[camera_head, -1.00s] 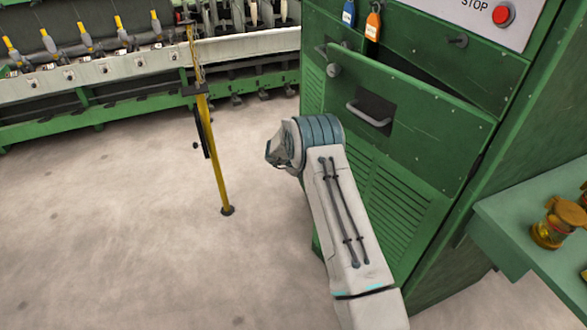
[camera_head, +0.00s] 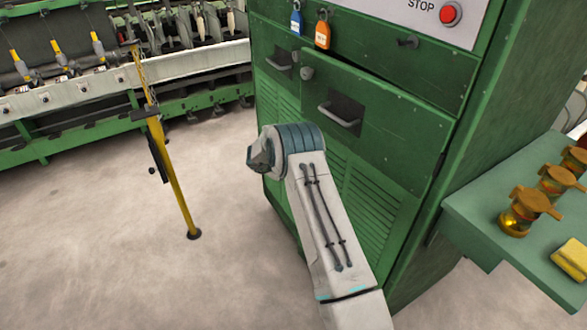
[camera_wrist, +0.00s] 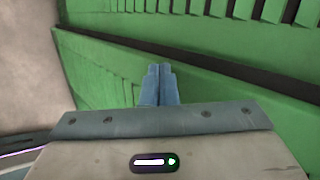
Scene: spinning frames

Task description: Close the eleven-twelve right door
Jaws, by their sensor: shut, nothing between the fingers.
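The green right door (camera_head: 385,140), with a recessed pull handle (camera_head: 338,115) and a round knob (camera_head: 306,73), stands partly open on the green cabinet. A dark gap shows along its top edge. Louvres cover its lower part. In the wrist view my gripper (camera_wrist: 160,70) has its blue fingers together and empty, in front of a green panel edge with slats beyond. I cannot tell whether the fingertips touch it. In the head view my fingers are hidden behind my wrist, at the door's left side.
A left door with its own recess (camera_head: 280,63) is beside it. Blue (camera_head: 296,20) and orange (camera_head: 322,32) tags hang above. A green shelf (camera_head: 480,225) with amber-coloured items projects at right. A yellow stand (camera_head: 172,180) is on the open floor at left.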

